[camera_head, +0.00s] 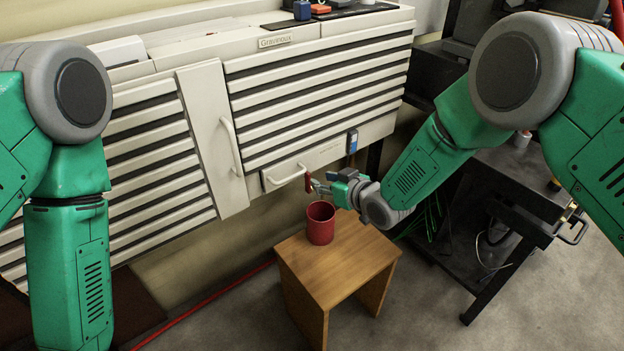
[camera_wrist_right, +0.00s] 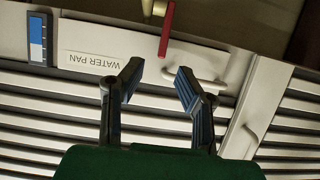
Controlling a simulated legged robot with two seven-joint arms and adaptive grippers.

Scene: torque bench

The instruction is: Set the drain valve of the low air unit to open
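The low air unit (camera_head: 300,105) is a cream cabinet with dark louvre slots along the wall. The drain valve's red lever (camera_head: 307,182) hangs at its lower edge, above the red pot. In the right wrist view the red lever (camera_wrist_right: 167,30) and a bit of brass valve body (camera_wrist_right: 153,8) show beyond the fingertips. My right gripper (camera_head: 318,187) is beside the lever in the head view. In the wrist view its two fingers (camera_wrist_right: 158,74) are spread with nothing between them, apart from the lever. My left gripper is out of view; only that arm shows.
A red pot (camera_head: 320,224) stands on a wooden stool (camera_head: 345,268) under the valve. A "WATER PAN" label (camera_wrist_right: 94,63) and a handle (camera_wrist_right: 195,78) are on the panel near the lever. A dark cart (camera_head: 510,185) stands at right.

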